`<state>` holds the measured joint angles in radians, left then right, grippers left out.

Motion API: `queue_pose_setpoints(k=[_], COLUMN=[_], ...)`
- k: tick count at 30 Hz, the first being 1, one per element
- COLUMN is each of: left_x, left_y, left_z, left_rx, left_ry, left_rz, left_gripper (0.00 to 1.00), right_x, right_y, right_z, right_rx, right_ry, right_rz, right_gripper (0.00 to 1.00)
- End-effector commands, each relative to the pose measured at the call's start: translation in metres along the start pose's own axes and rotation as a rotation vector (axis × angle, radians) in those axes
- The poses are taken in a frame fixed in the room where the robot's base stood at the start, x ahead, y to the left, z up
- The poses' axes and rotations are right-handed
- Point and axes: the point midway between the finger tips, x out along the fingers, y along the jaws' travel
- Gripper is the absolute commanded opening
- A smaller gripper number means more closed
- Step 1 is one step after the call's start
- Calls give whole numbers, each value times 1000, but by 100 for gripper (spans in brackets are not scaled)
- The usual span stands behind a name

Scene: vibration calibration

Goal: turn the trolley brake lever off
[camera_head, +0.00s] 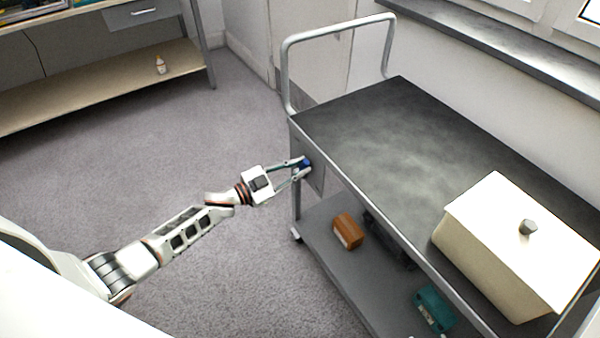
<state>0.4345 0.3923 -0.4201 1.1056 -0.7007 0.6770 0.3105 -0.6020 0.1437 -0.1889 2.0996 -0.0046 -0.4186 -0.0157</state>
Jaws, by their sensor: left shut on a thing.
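The trolley (370,125) stands at the right with a dark top, a lower shelf and a grey tube handle. A grey plate (317,178) is on its near left end. The brake lever (306,162) shows as a small blue piece at this plate. My left gripper (303,169) reaches in from the left and is shut on the blue lever. The fingers hide part of the lever, and its exact angle is too small to tell. My right gripper is not in view.
A cream box (485,255) with a grey knob stands on the trolley top. The lower shelf (330,240) holds an orange-brown box (347,231), a dark item and a teal box (433,309). A bench (110,85) is at the back left. The carpet (150,160) between is clear.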

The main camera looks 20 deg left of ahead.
Motion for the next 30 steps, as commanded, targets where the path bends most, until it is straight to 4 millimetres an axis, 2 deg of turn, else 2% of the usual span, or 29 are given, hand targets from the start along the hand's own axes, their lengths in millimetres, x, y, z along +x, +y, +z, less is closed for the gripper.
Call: queue_pose_setpoints(k=[3, 8, 15, 30], left_x=[1, 0, 0, 0], left_y=[-12, -20, -28, -34], left_z=[-2, 1, 5, 8], left_rx=[-101, -230, -370, -461], left_ry=[1, 1, 1, 1], left_rz=[-1, -1, 0, -1], left_gripper=[0, 0, 0, 0], right_x=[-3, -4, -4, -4], right_y=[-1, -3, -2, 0], right_z=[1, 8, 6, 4], right_rx=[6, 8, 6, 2], right_ry=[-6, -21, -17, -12], right_rz=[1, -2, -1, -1], right_gripper=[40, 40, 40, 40])
